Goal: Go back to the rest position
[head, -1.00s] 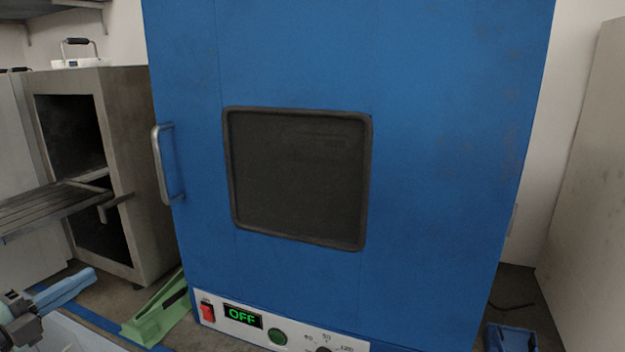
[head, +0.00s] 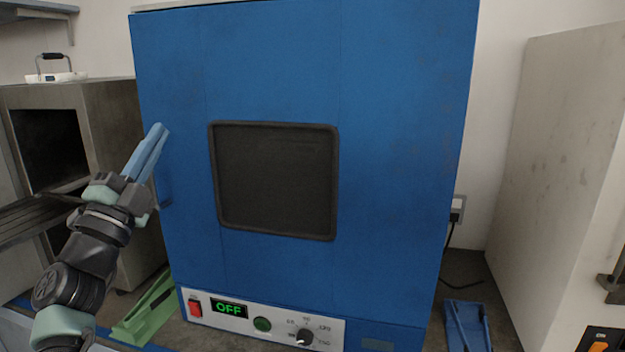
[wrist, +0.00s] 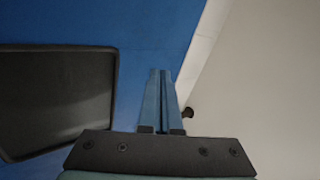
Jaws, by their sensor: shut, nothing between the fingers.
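My gripper (head: 154,140) is raised at the left of the head view, in front of the left side of the blue oven (head: 400,180). Its blue fingers are together, with nothing between them, and point up. The arm covers most of the oven's door handle (head: 164,190). In the wrist view the closed fingers of my gripper (wrist: 163,75) point toward the oven's right edge, with the dark door window (wrist: 55,100) at the left. I cannot tell the exact gap between the fingers and the oven.
The oven's display (head: 229,308) reads OFF. An open grey cabinet (head: 120,120) with a rack stands at the left. A green piece (head: 150,312) lies by the oven's lower left. A blue piece (head: 467,325) lies at the lower right, near a tall pale cabinet (head: 555,150).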

